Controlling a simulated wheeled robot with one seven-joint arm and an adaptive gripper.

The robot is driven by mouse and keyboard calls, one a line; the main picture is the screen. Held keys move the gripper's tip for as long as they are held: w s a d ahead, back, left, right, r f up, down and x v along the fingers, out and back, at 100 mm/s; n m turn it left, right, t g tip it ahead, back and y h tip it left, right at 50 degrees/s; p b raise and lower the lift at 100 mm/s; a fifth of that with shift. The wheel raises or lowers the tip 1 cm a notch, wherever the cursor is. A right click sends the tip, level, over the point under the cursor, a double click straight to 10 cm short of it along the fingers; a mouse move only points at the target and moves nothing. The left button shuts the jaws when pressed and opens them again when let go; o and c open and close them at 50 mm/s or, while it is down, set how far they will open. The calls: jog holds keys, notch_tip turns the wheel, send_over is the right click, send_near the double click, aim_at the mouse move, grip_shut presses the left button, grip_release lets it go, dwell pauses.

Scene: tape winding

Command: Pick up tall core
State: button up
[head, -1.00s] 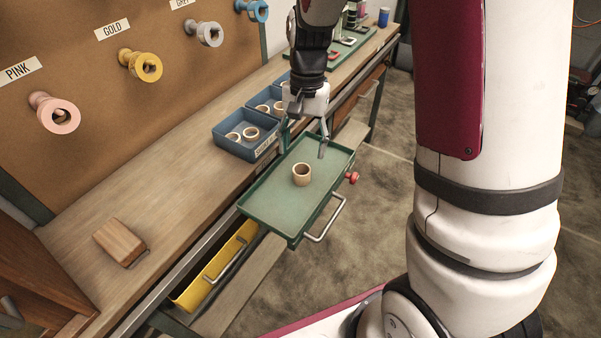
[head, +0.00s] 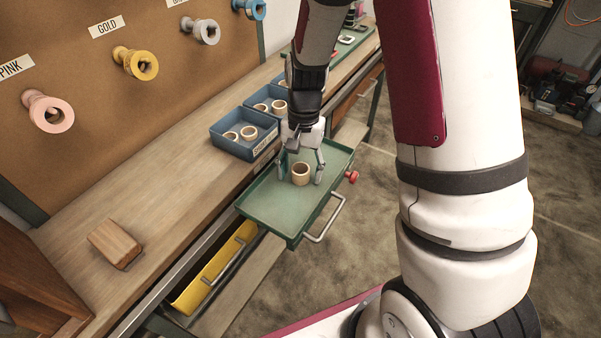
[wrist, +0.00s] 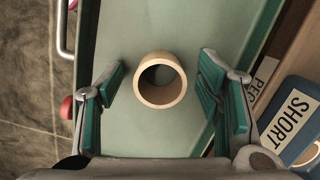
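The core (head: 300,175) is a tan, hollow ring standing upright on the green tray (head: 265,210). My gripper (head: 300,172) is over the tray, with its fingers on either side of the core. In the wrist view the core (wrist: 160,80) lies ahead of and between the open fingertips (wrist: 160,82), with a gap on both sides. The fingers have green pads and hold nothing. The core's outer wall shows only partly from above.
Blue bins (head: 243,135) with several cores stand behind the tray; one is labelled SHORT (wrist: 295,112). A wooden block (head: 115,243) lies on the bench. Spools hang on the board (head: 75,90).

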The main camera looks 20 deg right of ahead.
jog(key=c, duration=0.7)
jog(key=shift+c, duration=0.2)
jog(key=shift+r, duration=0.1)
